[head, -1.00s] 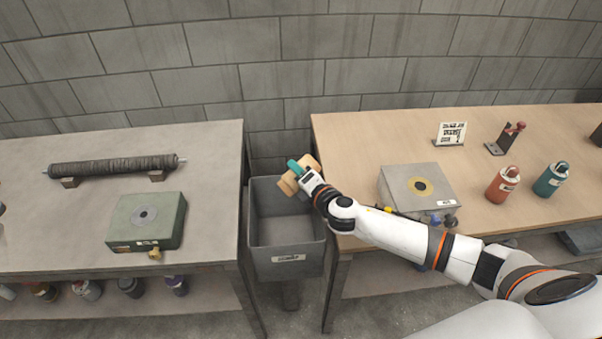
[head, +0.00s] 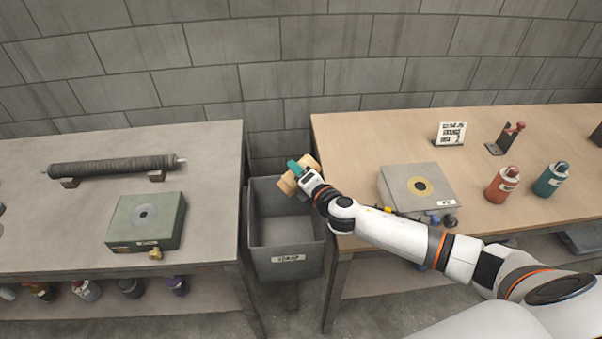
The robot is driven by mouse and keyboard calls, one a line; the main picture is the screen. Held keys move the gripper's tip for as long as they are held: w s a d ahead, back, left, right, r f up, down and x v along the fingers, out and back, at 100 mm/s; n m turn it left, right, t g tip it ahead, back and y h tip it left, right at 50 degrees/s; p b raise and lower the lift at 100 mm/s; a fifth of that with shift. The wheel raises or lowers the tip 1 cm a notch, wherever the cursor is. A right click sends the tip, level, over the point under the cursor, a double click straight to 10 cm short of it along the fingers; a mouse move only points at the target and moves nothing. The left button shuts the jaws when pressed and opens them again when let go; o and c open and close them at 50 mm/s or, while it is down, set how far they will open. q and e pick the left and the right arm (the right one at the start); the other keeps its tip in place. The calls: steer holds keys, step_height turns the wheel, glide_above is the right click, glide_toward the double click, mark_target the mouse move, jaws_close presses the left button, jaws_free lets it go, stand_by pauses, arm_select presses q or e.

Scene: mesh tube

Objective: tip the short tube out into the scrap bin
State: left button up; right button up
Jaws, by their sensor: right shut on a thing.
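The scrap bin (head: 284,253) is an open grey box with a white label on its front. It stands in the gap between the two tables, and the part of its floor that I see is bare. My right gripper (head: 298,174) is above the bin's far right part, shut on a short tan tube (head: 287,184). The tube lies across the teal fingers, slanting, and shows on both sides of them. Its open ends and any contents cannot be made out. My left gripper is not in view.
The left table holds a dark wrapped roller (head: 115,165) on supports and a green box (head: 146,222). The right table holds a grey box (head: 418,188) beside my arm, a red bottle (head: 502,184), a teal bottle (head: 550,180) and a sign card (head: 451,133). A block wall stands behind.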

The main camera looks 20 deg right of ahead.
mark_target(293, 174)
stand_by(0.3)
steer(key=shift+f+m, duration=0.4)
steer(key=shift+d+f+m+y+b, duration=0.2)
steer(key=shift+f+m+y+b, duration=0.3)
steer(key=shift+m, duration=0.4)
steer(key=shift+r+m+g+y, duration=0.15)
steer(key=shift+m+g+y, duration=0.2)
steer(key=shift+m, duration=0.55)
steer(key=m, duration=0.1)
steer(key=r+m+y, duration=0.1)
steer(key=m, duration=0.1)
steer(key=shift+p, duration=0.3)
steer(key=shift+s+a+r+m+y+p, duration=0.15)
steer(key=shift+a+r+m+y+p, duration=0.3)
steer(key=shift+m+p, duration=0.4)
steer(key=shift+s+a+r+m+y+p, duration=0.1)
steer(key=shift+a+r+m+y+p, duration=0.4)
steer(key=shift+m, duration=0.75)
steer(key=shift+s+a+r+m, duration=0.15)
steer(key=shift+a+m, duration=0.1)
steer(key=shift+m, duration=0.3)
steer(key=shift+w+a+r+m, duration=0.15)
steer(key=shift+a+m, duration=0.1)
steer(key=shift+m, duration=0.3)
steer(key=shift+s, duration=0.15)
